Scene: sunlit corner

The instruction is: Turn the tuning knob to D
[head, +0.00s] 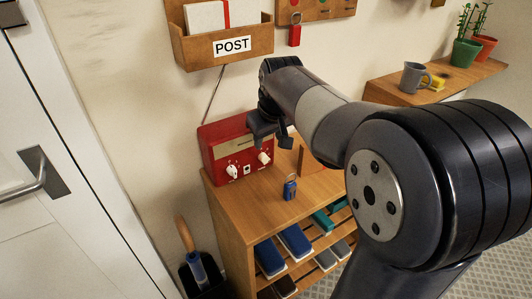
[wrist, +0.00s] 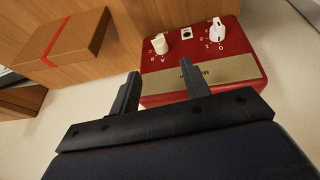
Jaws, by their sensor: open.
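A red radio (head: 209,151) with a pale tan panel stands on the wooden cabinet; it appears upside down in the wrist view (wrist: 240,47). The cream tuning knob (wrist: 160,44) has letters around it, including A, B and C; its setting is too small to read surely. In the head view it is the right knob (head: 264,157). A white knob (wrist: 217,30) with numbers sits on the radio's other side. My gripper (wrist: 160,75) is open and empty, its fingers apart above the radio's front, short of the tuning knob. It also shows in the head view (head: 270,140).
A blue padlock-like object (head: 290,188) stands on the cabinet top (head: 262,192) in front of the radio. A brown box with a red band (wrist: 65,42) is beside the radio. A POST box (head: 230,45) hangs above. Shoes fill the shelves below.

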